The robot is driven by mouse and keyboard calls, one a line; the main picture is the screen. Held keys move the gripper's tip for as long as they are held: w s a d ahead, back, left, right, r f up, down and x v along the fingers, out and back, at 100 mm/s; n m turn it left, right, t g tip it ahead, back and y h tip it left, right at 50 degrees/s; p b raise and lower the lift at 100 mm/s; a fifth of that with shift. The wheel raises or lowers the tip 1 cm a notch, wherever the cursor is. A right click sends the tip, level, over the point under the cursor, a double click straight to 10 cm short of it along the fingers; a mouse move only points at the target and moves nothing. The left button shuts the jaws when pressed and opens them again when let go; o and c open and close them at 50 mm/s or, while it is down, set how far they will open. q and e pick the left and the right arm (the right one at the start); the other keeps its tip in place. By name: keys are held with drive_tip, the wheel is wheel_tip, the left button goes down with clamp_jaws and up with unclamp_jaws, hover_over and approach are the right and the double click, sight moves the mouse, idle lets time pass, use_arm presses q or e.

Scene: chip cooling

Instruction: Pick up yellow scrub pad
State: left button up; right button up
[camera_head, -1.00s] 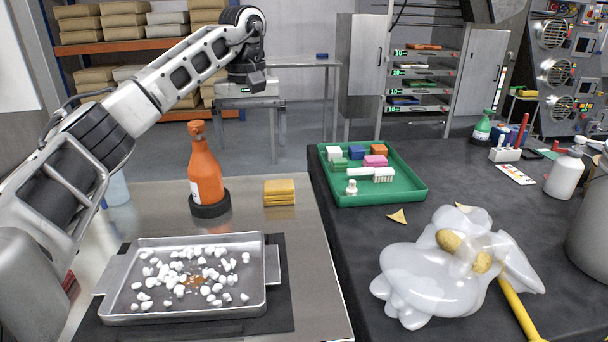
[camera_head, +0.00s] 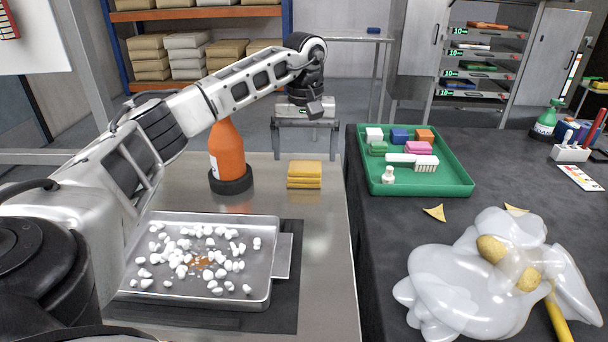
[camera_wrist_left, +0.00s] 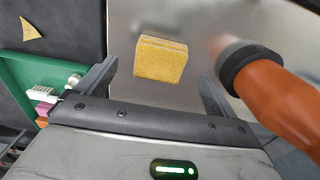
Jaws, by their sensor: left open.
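A stack of yellow scrub pads (camera_head: 304,183) lies on the steel table, right of the orange bottle. In the left wrist view the yellow pad (camera_wrist_left: 160,60) shows just beyond and between the finger tips. My left gripper (camera_head: 305,150) points down with its fingers spread, behind and above the pads in the head view. It is open and empty, apart from the pads; its fingers also show in the left wrist view (camera_wrist_left: 157,75). My right gripper is not in view.
An orange bottle (camera_head: 228,152) in a black base stands close left of the pads. A metal tray (camera_head: 262,285) of white pieces lies in front. A green tray (camera_head: 452,187) and a filled clear bag (camera_head: 450,290) are on the dark table at right. Bare steel surrounds the pads' right side.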

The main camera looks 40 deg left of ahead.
sight(304, 166)
use_arm(q)
drive_tip(key=f, duration=0.5)
drive_tip(key=shift+a, duration=0.2)
drive_tip(key=c, duration=1)
drive_tip(key=shift+r, duration=0.1)
drive_tip(key=shift+c, duration=0.3)
